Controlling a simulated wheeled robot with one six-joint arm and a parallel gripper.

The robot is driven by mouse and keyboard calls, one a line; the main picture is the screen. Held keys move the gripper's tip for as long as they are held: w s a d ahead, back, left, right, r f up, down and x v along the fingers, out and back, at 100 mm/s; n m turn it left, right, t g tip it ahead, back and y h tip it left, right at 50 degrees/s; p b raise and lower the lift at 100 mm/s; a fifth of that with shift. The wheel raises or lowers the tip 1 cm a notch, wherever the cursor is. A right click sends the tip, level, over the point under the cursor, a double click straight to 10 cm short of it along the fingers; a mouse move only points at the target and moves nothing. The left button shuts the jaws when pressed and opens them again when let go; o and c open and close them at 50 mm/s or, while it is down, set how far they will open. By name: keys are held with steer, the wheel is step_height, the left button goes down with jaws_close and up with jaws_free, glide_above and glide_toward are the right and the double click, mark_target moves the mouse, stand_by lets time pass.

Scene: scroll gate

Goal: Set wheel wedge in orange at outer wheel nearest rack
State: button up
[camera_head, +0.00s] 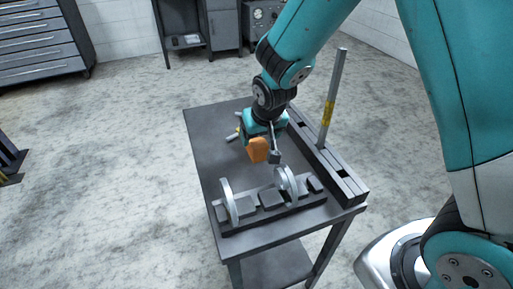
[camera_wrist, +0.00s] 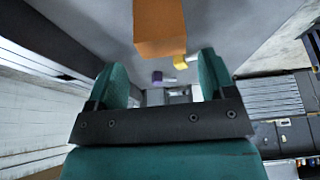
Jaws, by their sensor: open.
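An orange wedge (camera_head: 257,150) shows just below my gripper (camera_head: 263,130) over the middle of the table; it also shows in the wrist view (camera_wrist: 160,28), large and close, beyond the fingertips. My gripper (camera_wrist: 165,72) is open, its teal fingers apart; I cannot tell whether they touch the wedge. Silver wheels stand upright on a dark base at the table's front: one wheel at the left (camera_head: 229,202), and wheels at the right (camera_head: 286,182), closest to the dark slotted rack (camera_head: 335,172) along the table's right side.
A silver post (camera_head: 333,98) with a yellow label rises from the rack area. Yellow (camera_wrist: 180,62) and purple (camera_wrist: 157,77) pieces lie farther off in the wrist view. Dark blocks (camera_head: 271,199) sit between the wheels. The left of the tabletop (camera_head: 209,150) is clear.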

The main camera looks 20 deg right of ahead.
mark_target(256, 140)
steer(key=x, duration=0.4)
steer(key=shift+w+a+f+b, duration=0.2)
steer(key=shift+f+b, duration=0.05)
steer(key=shift+b, duration=0.1)
steer(key=shift+c, duration=0.4)
steer(key=c, duration=1.1)
steer(key=shift+r, duration=0.1)
